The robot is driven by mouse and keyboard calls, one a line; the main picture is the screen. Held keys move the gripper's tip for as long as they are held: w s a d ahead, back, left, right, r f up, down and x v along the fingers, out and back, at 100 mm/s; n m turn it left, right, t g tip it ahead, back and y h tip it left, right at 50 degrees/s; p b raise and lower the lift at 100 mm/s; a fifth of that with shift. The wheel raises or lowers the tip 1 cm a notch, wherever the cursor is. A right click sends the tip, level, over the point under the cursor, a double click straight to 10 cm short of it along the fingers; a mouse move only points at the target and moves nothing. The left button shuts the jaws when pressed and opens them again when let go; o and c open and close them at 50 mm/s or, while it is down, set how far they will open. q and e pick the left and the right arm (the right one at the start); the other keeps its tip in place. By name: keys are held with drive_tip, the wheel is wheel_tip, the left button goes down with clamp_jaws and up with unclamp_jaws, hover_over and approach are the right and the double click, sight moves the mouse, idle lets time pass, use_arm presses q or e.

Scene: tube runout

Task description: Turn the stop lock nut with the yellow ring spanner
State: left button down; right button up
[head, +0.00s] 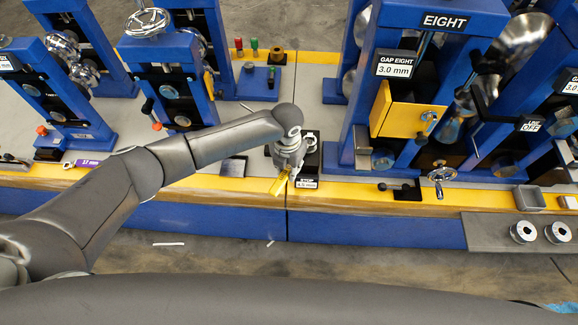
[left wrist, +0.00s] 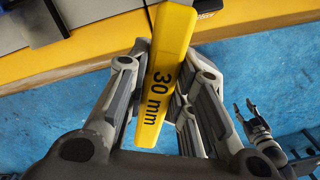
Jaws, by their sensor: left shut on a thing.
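The yellow ring spanner (head: 279,187) is in my left gripper (head: 286,170), over the yellow front edge of the bench. In the left wrist view, its yellow handle (left wrist: 167,70), marked "30 mm", lies between the fingers of the left gripper (left wrist: 158,80), which is shut on it. The ring end is not visible in the left wrist view. Just right of the gripper in the head view is a dark fixture with a metal part (head: 309,141); I cannot make out the stop lock nut there. A gripper-like shape, probably my right gripper (left wrist: 244,106), shows small at the right of the wrist view.
A blue stand marked EIGHT (head: 445,21) with a yellow box (head: 410,108) rises to the right. A purple 17 mm spanner (head: 88,163) lies at the left front.

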idle(0.3)
use_arm(q)
drive_tip(key=shift+r+g+p, duration=0.3)
drive_tip(key=shift+r+p, duration=1)
drive_tip(key=shift+r, duration=0.6)
drive_tip(key=shift+r+p, duration=0.8)
drive_tip(key=shift+r, duration=0.05)
wheel_tip(320, 180, up, 5)
drive_tip(key=p, duration=0.4)
